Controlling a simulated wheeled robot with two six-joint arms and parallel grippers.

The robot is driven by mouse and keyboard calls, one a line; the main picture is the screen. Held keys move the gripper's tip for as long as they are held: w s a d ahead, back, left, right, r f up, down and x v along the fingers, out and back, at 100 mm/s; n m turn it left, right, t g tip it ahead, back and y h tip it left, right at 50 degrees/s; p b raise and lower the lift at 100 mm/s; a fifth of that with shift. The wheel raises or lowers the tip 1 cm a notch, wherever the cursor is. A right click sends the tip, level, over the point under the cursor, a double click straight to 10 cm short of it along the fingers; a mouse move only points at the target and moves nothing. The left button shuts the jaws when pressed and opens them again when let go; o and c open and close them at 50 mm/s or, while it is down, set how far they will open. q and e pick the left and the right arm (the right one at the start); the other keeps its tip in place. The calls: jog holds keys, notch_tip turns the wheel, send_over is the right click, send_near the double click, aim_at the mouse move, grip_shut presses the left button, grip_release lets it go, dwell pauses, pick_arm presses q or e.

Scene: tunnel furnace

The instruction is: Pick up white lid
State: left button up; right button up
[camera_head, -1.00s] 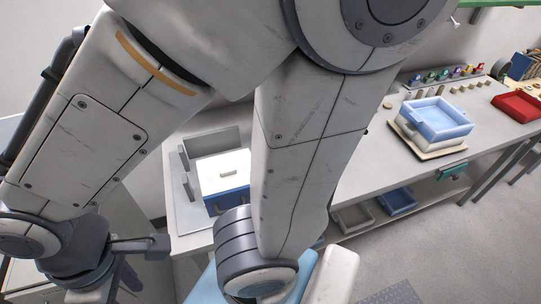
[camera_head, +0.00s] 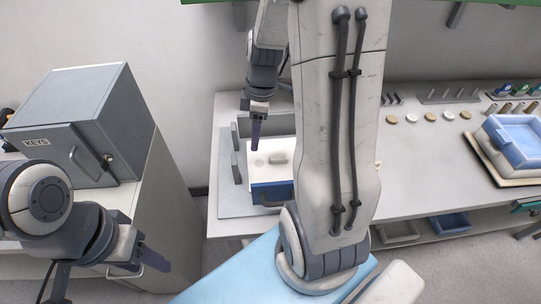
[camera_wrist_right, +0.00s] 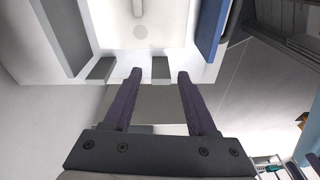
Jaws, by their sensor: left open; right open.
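The white lid (camera_head: 262,171) lies on top of a blue box (camera_head: 271,193) on the table. It has a small raised handle (camera_head: 278,157) in its middle. My right gripper (camera_head: 255,148) points down at the lid's far left edge; part of the lid's right side is hidden behind my right arm. In the right wrist view the lid (camera_wrist_right: 112,22) is at the top, and the open, empty fingers (camera_wrist_right: 156,76) are short of it. My left gripper (camera_head: 152,262) is open and empty at the lower left, away from the lid.
A grey fixture (camera_head: 232,200) with upright plates surrounds the box closely. A grey cabinet (camera_head: 95,110) stands at the left. Blue trays (camera_head: 515,140) are stacked on the table at the right. Several small discs (camera_head: 411,119) lie along the table's back.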

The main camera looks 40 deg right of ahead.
send_near(279, 157)
notch_tip(279, 157, down, 2)
jog(key=shift+s+a+f+n, duration=0.1)
jog(key=shift+s+f+n, duration=0.05)
jog(key=shift+n, duration=0.45)
jog(key=f, duration=0.3)
jog(key=f+p, duration=0.1)
jog(key=f, duration=0.1)
jog(key=shift+w+a+f, duration=0.15)
jog(key=shift+w+a, duration=0.1)
jog(key=shift+a, duration=0.1)
jog(key=shift+w+f, duration=0.1)
jog(key=shift+f, duration=0.35)
grip_shut()
